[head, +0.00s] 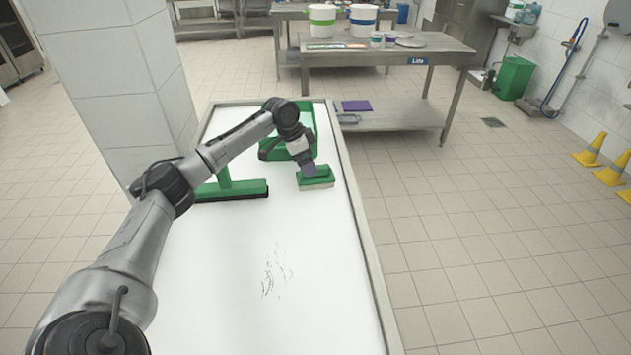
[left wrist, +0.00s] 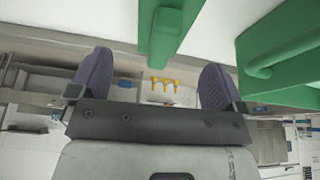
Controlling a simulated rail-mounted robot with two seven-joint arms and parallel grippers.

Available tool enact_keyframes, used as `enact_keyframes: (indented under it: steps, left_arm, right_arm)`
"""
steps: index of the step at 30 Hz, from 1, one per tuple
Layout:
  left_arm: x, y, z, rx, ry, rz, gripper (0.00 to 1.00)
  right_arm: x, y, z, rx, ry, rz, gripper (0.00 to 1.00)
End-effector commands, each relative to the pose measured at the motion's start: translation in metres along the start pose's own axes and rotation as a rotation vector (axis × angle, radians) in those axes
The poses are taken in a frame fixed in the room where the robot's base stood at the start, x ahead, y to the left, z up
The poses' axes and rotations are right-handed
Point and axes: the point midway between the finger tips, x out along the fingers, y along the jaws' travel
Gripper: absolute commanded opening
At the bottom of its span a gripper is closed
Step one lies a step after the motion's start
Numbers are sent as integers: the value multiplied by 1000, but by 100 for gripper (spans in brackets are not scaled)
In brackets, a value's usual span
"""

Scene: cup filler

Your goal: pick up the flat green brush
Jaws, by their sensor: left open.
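The flat green brush (head: 317,174) lies on the white table, its green top up over a pale underside. My left gripper (head: 308,168) is just above it, with a dark finger close against the brush's top in the head view. In the left wrist view the two purple-grey fingers (left wrist: 155,82) stand wide apart with nothing between them. A green bar, seemingly the brush (left wrist: 165,28), shows at the top between and beyond them. I cannot tell whether a finger touches it. My right gripper is not in view.
A green squeegee (head: 232,190) lies left of the brush, under my arm. A green dustpan-like piece (head: 301,121) lies behind the gripper. Dark scattered bits (head: 277,272) mark the front of the white table (head: 230,300), otherwise clear there. A metal bench (head: 385,55) stands beyond.

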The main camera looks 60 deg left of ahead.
Motion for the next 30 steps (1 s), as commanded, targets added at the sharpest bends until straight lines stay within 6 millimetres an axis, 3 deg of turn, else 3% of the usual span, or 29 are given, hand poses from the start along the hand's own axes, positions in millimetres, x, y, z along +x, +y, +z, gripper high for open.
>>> enact_keyframes:
  steps: [8, 18, 26, 30]
  left_arm:
    - [17, 0, 0, 1, 1, -1, 96]
    - [58, -2, -2, 0, 0, 0, 96]
    - [60, -2, -3, 1, 0, -2, 96]
    - [60, -2, -2, 0, 0, -1, 83]
  right_arm:
    - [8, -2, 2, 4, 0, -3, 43]
    - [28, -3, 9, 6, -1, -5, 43]
    - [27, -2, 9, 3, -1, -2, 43]
    - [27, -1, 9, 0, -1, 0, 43]
